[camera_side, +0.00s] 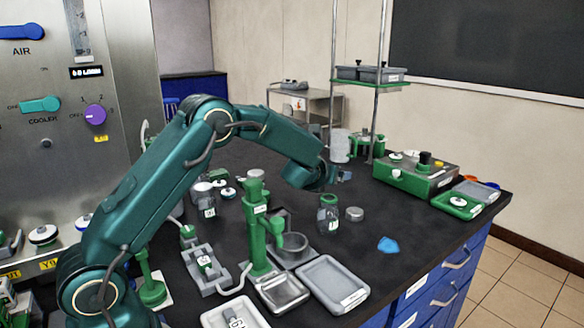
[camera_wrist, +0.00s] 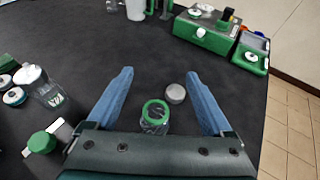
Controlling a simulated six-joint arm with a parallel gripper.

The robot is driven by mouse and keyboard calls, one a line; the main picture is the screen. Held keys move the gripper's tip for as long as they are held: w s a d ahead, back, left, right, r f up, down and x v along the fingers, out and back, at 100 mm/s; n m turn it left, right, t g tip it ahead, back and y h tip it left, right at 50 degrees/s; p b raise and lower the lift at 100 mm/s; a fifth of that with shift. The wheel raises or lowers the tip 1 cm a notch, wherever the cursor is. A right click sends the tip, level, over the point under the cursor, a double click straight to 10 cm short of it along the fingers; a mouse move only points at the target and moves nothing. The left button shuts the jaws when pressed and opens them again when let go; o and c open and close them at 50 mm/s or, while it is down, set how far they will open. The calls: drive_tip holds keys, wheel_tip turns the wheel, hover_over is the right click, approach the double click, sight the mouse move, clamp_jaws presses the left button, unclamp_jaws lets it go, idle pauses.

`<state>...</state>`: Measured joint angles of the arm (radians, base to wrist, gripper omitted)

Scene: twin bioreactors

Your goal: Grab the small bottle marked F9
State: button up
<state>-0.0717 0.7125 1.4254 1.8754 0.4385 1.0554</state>
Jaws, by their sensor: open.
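A small clear bottle with a green rim (camera_side: 328,214) stands upright on the black bench below my gripper (camera_side: 322,182). Its label is too small to read as F9. In the wrist view this bottle (camera_wrist: 154,116) lies between the bases of my gripper's (camera_wrist: 159,76) two blue fingers, which are spread apart with nothing held. A second clear bottle with a white cap (camera_side: 204,199) stands further left; it also shows in the wrist view (camera_wrist: 42,86), with a label I cannot read. A loose grey cap (camera_side: 354,214) lies just right of the green-rimmed bottle and shows between the fingers (camera_wrist: 175,93).
A green stand (camera_side: 257,230) and grey trays (camera_side: 332,284) are close to the left and front of the green-rimmed bottle. A blue piece (camera_side: 388,245) lies to its right. A green-and-grey device (camera_side: 416,172) stands at the back right.

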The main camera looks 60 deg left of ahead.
sight(332, 197)
drive_tip(key=shift+f, duration=2.25)
drive_tip(key=f, duration=0.3)
drive_tip(key=shift+w+a, duration=0.25)
drive_tip(key=shift+w, duration=0.05)
drive_tip(key=shift+x, duration=1)
clamp_jaws()
